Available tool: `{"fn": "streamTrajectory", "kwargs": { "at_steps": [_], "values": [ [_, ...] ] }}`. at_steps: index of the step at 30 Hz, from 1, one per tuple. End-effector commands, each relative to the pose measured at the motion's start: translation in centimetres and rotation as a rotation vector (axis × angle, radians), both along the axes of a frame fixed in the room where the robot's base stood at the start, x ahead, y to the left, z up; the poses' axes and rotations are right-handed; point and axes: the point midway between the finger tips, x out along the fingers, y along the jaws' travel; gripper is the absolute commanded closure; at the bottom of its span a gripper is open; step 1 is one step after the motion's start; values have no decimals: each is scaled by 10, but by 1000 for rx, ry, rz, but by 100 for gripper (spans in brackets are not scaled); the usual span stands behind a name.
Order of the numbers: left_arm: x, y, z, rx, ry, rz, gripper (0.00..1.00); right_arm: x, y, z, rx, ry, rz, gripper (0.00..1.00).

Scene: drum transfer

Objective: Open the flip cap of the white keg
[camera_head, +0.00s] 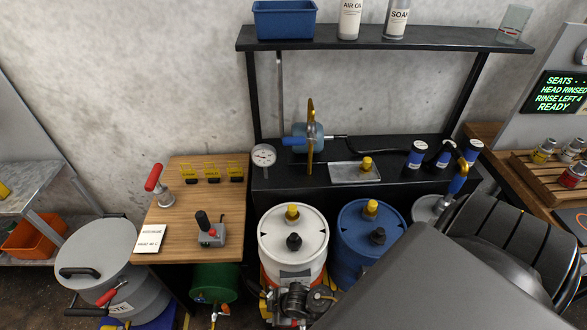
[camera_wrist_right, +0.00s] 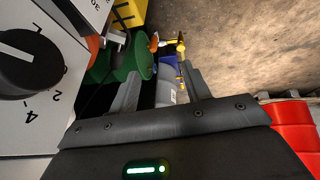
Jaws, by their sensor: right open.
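The white keg (camera_head: 316,242) stands in the lower middle of the head view, left of a blue keg (camera_head: 350,245). Its top carries a yellow cap (camera_head: 292,212) at the back and a black cap (camera_head: 294,242) nearer the front. Both look seated on the lid; I cannot tell which one flips. My right gripper (camera_wrist_right: 160,76) is open in the right wrist view, with no object held between its fingers. In the head view I cannot make out its fingers. My left gripper is not in view.
A grey machine (camera_head: 294,301) stands before the white keg. A wooden table (camera_head: 185,213) with a joystick box (camera_head: 211,233) is at left. A black bench with a tray (camera_head: 345,174) is behind the kegs. A green tank (camera_wrist_right: 128,62) shows in the wrist view.

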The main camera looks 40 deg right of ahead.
Motion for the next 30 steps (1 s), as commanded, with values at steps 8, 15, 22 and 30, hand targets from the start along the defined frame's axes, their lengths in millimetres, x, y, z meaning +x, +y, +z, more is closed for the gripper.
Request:
{"fn": "streamTrajectory", "kwargs": {
  "at_steps": [8, 15, 22, 30],
  "values": [
    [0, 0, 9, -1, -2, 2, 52, 109, 71, 139, -172, -423, 859, 52],
    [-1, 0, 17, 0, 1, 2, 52, 118, 47, 228, -521, -686, 1880, 52],
    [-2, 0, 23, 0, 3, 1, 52, 96, -73, 277, -705, -582, 2680, 52],
    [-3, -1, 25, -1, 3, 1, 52, 78, -153, 310, 661, 418, -3037, 52]
  ]
}}
